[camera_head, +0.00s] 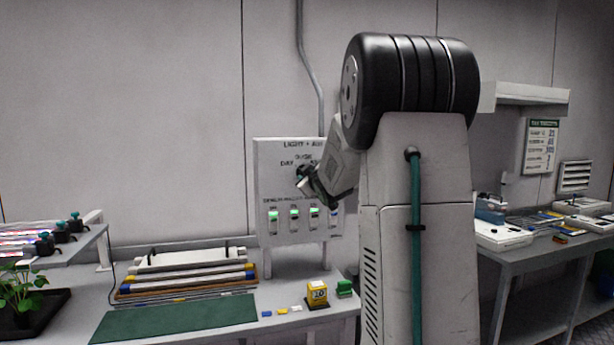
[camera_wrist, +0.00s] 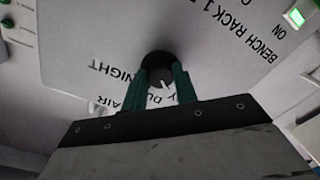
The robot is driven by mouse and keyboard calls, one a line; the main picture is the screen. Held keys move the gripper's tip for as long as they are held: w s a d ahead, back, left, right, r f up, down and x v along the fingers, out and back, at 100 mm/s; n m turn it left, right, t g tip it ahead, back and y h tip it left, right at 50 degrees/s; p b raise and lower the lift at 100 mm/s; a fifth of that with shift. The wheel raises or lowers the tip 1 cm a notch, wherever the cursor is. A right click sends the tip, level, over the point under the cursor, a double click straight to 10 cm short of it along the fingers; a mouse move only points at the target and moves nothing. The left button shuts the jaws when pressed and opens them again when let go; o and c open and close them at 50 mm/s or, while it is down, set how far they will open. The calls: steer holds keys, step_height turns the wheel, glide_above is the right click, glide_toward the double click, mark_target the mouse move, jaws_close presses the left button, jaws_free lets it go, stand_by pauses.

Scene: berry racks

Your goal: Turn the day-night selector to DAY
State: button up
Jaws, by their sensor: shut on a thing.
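The day-night selector is a round black knob (camera_wrist: 157,58) on the pale control panel (camera_head: 264,180). In the wrist view the panel's print is upside down, with NIGHT left of the knob. Part of the DAY and DUSK lettering shows below it between my fingers. My gripper (camera_wrist: 162,77) is shut on the knob, one green finger on each side. The knob's white pointer mark shows between the fingers, toward that lettering; its exact setting cannot be told. In the head view my gripper (camera_head: 308,185) is at the panel and largely covers the knob.
Below the knob are several rocker switches (camera_head: 294,215) with green lights. A potted plant (camera_head: 20,288) is at the left. My arm hides the panel's right side.

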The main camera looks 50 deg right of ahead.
steer(key=shift+r, duration=0.1)
stand_by(0.3)
steer(key=o, duration=1)
steer(key=shift+w+a, duration=0.1)
steer(key=shift+c, duration=0.2)
steer(key=v, duration=0.7)
steer(key=shift+s, duration=0.3)
steer(key=shift+a, duration=0.1)
